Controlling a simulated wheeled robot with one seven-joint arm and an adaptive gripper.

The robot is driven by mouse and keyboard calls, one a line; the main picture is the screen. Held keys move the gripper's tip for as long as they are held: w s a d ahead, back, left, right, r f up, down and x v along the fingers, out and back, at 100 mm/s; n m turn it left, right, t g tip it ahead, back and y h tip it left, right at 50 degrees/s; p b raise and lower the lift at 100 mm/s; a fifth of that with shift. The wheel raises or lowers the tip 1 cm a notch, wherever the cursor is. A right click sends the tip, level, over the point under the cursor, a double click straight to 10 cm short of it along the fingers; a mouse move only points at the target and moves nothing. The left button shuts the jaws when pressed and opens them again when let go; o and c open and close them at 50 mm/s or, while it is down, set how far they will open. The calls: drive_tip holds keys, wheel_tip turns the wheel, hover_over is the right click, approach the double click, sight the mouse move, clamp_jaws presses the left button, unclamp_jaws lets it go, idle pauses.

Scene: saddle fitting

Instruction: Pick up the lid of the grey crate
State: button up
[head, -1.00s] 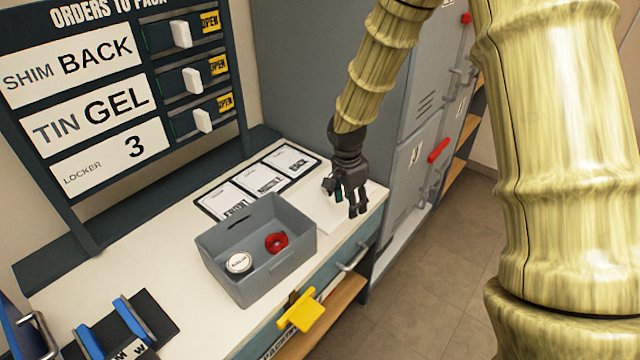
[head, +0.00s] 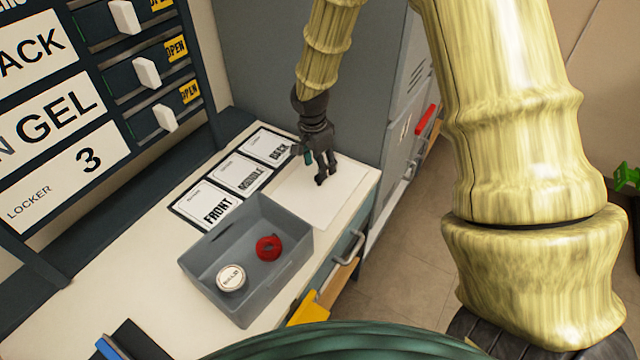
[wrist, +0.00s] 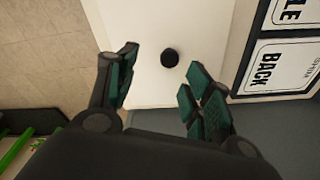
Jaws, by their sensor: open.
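The grey crate (head: 200,257) stands open on the bench, holding a round white-topped tin (head: 231,278) and a red ring-shaped item (head: 268,248). A flat white panel (head: 335,205), which looks like the lid, lies on the bench behind and right of the crate. In the wrist view the panel (wrist: 140,20) bears a round black knob (wrist: 170,57). My gripper (head: 320,176) points down over the panel, open and empty. In the wrist view its fingers (wrist: 160,72) are spread, with the knob showing between and just beyond the tips. The height gap is hard to judge.
Cards marked FRONT (head: 207,204), MIDDLE and BACK lie in a dark frame beside the panel. Grey lockers (head: 405,140) stand at the bench's far end. A yellow piece (head: 308,309) is at the front edge. An order board (head: 60,130) stands behind.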

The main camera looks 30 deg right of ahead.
sight(316, 176)
drive_tip(key=w+f, duration=0.2)
drive_tip(key=f, duration=0.1)
drive_tip(key=shift+w+f, duration=0.15)
drive_tip(key=shift+w, duration=0.05)
drive_tip(key=shift+s+d+f+p, duration=0.2)
drive_tip(key=shift+s+p, duration=0.35)
drive_tip(key=shift+p, duration=0.05)
drive_tip(key=shift+f, duration=0.35)
drive_tip(key=shift+w+d+f+p, duration=0.1)
drive_tip(key=shift+w+f+p, duration=0.15)
drive_tip(key=shift+f, duration=0.35)
drive_tip(key=shift+w+d+f+p, duration=0.15)
drive_tip(key=shift+f+p, duration=0.15)
drive_tip(key=shift+f, duration=0.55)
drive_tip(key=shift+s+f, duration=0.2)
drive_tip(key=shift+f, duration=0.1)
drive_tip(key=shift+w+f, duration=0.1)
drive_tip(key=shift+w, duration=0.05)
clamp_jaws()
